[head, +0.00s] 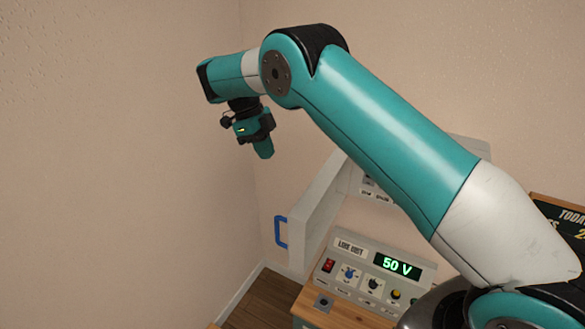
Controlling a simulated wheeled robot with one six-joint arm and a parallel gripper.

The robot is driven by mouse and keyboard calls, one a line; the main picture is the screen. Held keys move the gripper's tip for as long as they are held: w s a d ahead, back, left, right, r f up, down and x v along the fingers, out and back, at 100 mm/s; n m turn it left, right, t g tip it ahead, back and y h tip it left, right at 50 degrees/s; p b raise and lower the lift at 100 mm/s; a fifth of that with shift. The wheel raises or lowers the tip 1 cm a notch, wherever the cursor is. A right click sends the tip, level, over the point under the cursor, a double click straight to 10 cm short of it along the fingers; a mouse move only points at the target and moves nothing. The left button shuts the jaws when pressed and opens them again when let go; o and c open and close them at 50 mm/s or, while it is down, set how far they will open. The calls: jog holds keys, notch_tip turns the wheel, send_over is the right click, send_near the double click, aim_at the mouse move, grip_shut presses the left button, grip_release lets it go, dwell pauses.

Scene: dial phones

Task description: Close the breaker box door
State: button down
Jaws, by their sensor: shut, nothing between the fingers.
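The breaker box door (318,208) is a light grey panel that stands open, swung out from the wall to the left of the box. A blue handle (281,232) is on its outer left side. The breaker box (374,190) is on the back wall, largely hidden behind my arm; a strip with small labels and part of its interior show. My gripper (264,150) points down, shut and empty, above and to the left of the door. It appears apart from the door and handle.
Below the box, a load unit (362,275) with a green "50 V" display, a red switch and several knobs sits on a wooden bench (312,306). A dark board with lettering (565,218) is at the right. The left wall side is clear.

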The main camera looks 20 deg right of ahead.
aim_at(315, 200)
jog(key=s+d+f+b, duration=0.4)
jog(key=s+f+b, duration=0.2)
jog(key=f, duration=0.3)
jog(key=shift+d+f+m, duration=0.25)
jog(key=shift+d+m, duration=0.05)
jog(key=shift+m, duration=0.1)
dwell(0.4)
